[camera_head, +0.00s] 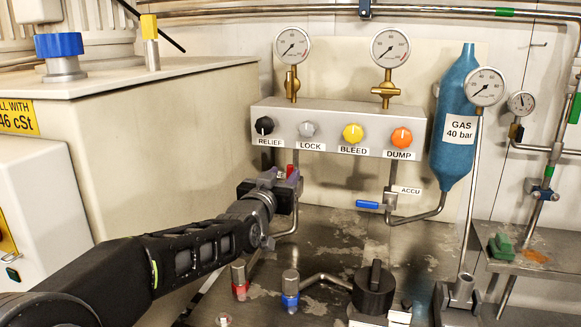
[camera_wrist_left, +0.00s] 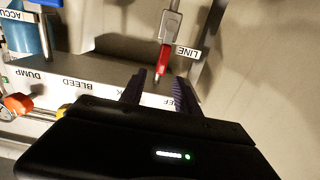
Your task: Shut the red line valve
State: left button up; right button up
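The red line valve handle (camera_head: 293,174) shows as a small red piece beside my left gripper (camera_head: 275,180), which partly hides it. In the left wrist view the red handle (camera_wrist_left: 163,61) joins a silver valve body (camera_wrist_left: 171,25) beside the LINE label (camera_wrist_left: 188,52). The handle points toward the knob panel and looks lined up with the pipe. My left gripper (camera_wrist_left: 160,84) is open, its two dark purple fingers spread apart. The tip of the handle lies at the gap between the fingertips; I cannot tell whether they touch it. My right gripper is not in view.
The panel (camera_head: 340,130) with several knobs is just above the gripper. A blue-handled ACCU valve (camera_head: 368,204) is to the right. Below stand a red-ringed fitting (camera_head: 240,283), a blue-ringed fitting (camera_head: 290,290) and a black cylinder (camera_head: 374,290). A large beige tank (camera_head: 165,140) fills the left.

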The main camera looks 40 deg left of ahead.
aim_at(289, 168)
pick_arm(q)
jog(key=x, duration=0.6)
jog(key=shift+a+p, duration=0.1)
jog(key=shift+p, duration=0.25)
jog(key=shift+c, duration=0.2)
grip_shut()
dwell(0.8)
